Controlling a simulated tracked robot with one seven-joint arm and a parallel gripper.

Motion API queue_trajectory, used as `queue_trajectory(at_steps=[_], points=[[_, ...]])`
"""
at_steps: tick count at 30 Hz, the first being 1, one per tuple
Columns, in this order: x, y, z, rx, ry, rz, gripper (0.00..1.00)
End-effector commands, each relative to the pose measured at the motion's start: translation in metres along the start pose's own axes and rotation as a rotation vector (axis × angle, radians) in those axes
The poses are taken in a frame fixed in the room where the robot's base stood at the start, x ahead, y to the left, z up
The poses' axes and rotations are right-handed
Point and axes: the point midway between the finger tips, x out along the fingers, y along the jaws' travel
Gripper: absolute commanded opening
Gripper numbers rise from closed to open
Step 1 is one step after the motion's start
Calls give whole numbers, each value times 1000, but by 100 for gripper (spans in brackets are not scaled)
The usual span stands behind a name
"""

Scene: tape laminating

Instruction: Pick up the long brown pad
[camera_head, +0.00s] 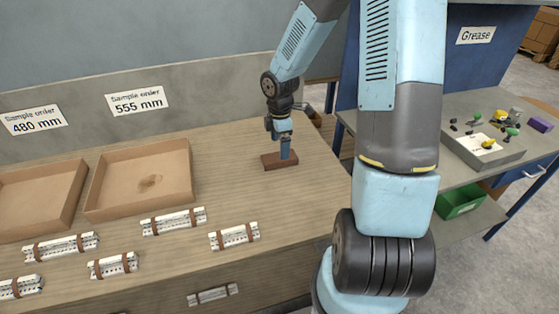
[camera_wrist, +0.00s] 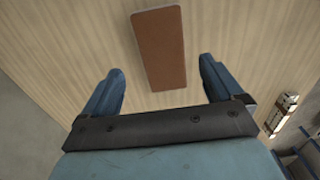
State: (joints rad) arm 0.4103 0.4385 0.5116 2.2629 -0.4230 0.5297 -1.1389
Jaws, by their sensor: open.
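The long brown pad (camera_head: 271,161) lies flat on the wooden table at the back right. In the wrist view the pad (camera_wrist: 159,48) is a plain brown rectangle, its long side running away from my gripper. My gripper (camera_head: 284,152) is at the pad in the head view and hides part of it. In the wrist view my gripper (camera_wrist: 160,82) is open, with one blue finger on each side of the pad's line and clear gaps to both. I cannot tell how far the fingertips are above the table.
Two cardboard trays (camera_head: 100,208) stand at the left by the wall labels. Several white strapped bundles (camera_head: 174,221) lie along the front of the table. The table (camera_head: 225,175) is bare around the pad. A side bench (camera_head: 475,105) with small parts stands at right.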

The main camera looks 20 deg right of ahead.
Motion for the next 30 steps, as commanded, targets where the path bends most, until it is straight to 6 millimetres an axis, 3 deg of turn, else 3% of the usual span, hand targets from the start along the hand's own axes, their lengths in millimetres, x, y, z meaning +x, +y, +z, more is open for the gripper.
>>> queue_trajectory(at_steps=[5, 15, 24, 30], points=[[9, -1, -1, -2, -1, -2, 94], [50, -4, -2, -1, -1, -1, 94], [54, -3, -2, 0, -1, 2, 94], [54, -3, -2, 0, -1, 2, 76]])
